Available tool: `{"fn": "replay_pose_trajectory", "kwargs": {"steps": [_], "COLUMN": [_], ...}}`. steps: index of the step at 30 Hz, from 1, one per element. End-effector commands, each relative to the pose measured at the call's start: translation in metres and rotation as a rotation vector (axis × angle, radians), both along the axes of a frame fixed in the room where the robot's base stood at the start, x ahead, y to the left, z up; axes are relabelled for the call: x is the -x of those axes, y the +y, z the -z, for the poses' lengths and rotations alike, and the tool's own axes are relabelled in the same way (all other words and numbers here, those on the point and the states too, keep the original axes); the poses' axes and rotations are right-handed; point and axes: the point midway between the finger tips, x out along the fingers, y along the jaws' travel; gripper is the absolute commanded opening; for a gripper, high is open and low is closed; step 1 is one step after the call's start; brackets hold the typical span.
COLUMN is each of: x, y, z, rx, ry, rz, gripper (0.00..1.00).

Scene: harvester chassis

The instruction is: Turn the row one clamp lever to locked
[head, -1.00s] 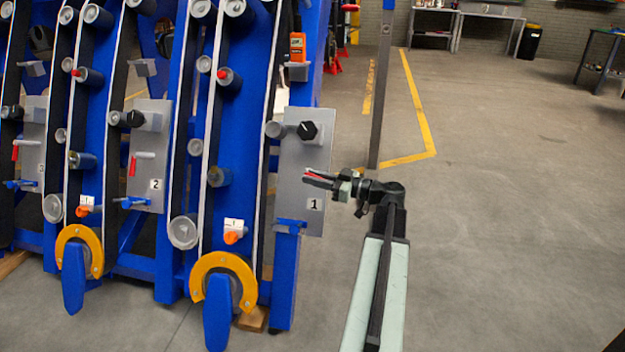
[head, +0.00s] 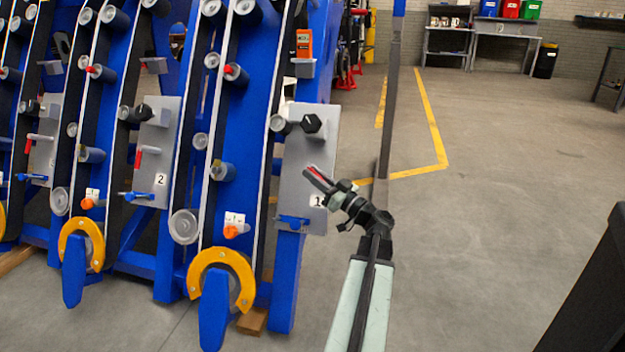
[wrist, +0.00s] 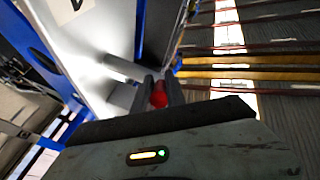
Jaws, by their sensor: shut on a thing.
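The row one plate (head: 300,215) is a grey upright panel marked 1 at the right end of the blue machine. The red clamp lever (head: 319,174) shows as a thin strip between the dark fingers of my gripper (head: 320,178), in front of this plate. My gripper is shut on the lever, and its fingers slant up to the left. In the wrist view, the red lever end (wrist: 158,95) sits between the two fingertips (wrist: 160,90), beside grey cylindrical parts (wrist: 122,68). The fingers hide most of the lever and its pivot in the head view.
Plate two (head: 160,150) stands to the left with a red lever (head: 139,158) hanging down. A grey post (head: 388,110) stands behind; open floor lies right.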

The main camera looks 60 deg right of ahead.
Motion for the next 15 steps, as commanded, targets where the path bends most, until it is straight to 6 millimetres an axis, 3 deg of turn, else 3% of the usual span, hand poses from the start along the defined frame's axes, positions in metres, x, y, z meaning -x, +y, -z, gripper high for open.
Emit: {"fn": "replay_pose_trajectory", "kwargs": {"steps": [1,3,15], "x": [-0.003,-0.002,0.014], "y": [0.003,0.001,-0.002], "z": [0.001,0.0,0.005], "rx": [0.005,0.004,0.003], "ry": [0.005,0.004,0.001], "rz": [-0.01,-0.007,0.004], "gripper": [0.25,0.38,0.38]}}
